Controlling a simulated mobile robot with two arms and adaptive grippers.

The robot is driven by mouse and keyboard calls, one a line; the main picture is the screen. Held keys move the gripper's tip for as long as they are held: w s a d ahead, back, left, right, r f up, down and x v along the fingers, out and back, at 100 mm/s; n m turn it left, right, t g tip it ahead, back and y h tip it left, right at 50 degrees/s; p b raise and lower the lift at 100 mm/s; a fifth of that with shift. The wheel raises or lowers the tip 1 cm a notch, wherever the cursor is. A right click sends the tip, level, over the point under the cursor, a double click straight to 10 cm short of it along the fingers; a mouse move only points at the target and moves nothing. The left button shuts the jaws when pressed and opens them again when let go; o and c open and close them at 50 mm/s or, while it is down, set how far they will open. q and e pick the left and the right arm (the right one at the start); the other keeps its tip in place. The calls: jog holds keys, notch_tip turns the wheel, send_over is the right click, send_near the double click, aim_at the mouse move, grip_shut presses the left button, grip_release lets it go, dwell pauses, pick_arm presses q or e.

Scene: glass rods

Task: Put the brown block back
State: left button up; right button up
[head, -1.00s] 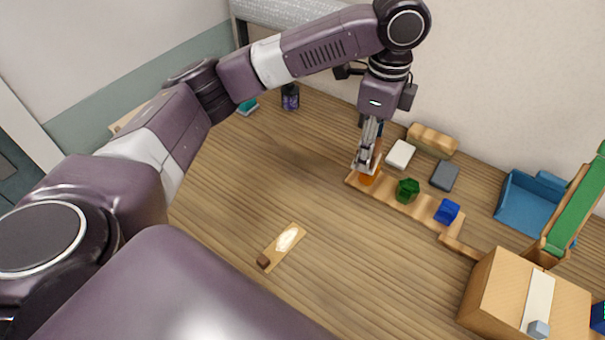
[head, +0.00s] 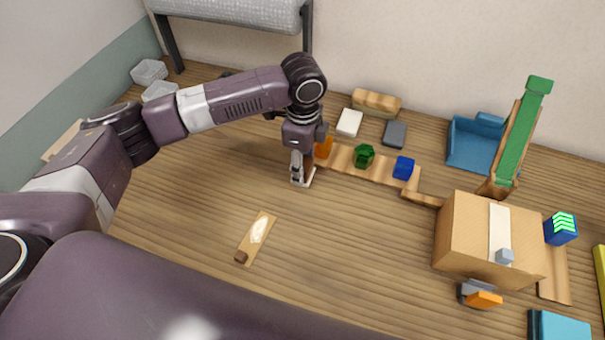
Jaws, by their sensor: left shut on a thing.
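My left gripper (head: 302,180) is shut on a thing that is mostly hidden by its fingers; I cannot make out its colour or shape. It is low over the floor, just left of and in front of the left end of a wooden plank (head: 343,158). An orange block (head: 323,147) is at that end, partly hidden by my arm. A green block (head: 364,156) and a blue block (head: 403,168) stand farther along the plank. A small dark brown block (head: 241,257) is at the near end of a light board (head: 250,246). My right gripper is not in view.
A white block (head: 349,122), a tan block (head: 376,102) and a grey block (head: 395,134) lie near the wall. A blue tray (head: 470,150), a green ramp (head: 518,140) and a cardboard box (head: 475,235) stand right. The middle floor is clear.

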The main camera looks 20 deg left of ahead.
pick_arm(q)
jog(key=shift+f, duration=0.4)
notch_tip(320, 180, down, 4)
jog(key=shift+r+p, duration=0.1)
jog(key=shift+p, duration=0.3)
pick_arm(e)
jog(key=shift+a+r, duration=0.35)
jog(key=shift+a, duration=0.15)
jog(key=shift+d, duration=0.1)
pick_arm(q)
jog(key=o, duration=1)
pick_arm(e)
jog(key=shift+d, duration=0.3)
